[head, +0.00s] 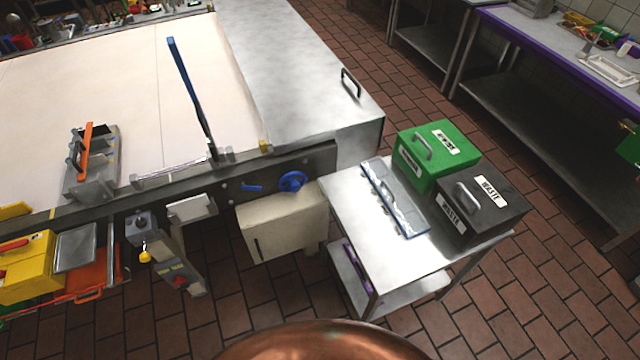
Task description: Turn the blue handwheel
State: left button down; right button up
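The blue handwheel (292,181) is a small round wheel on the dark front rail of the large machine table, right of the table's middle. A short blue lever (252,188) sits just left of it on the same rail. Nothing touches the handwheel, and its face is in plain view. Neither of my grippers shows in the head view.
A cream box (282,229) stands out below the handwheel. A long blue-handled arm (184,75) rises from the table. Tiled floor lies in front.

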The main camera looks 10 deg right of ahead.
aim_at(294, 185)
jog(key=u, duration=0.5)
jog(key=k, duration=1.25)
jog(key=u, duration=1.35)
jog(key=i, duration=1.35)
jog(key=z, duration=1)
jog(key=i, duration=0.45)
jog(key=z, duration=0.5)
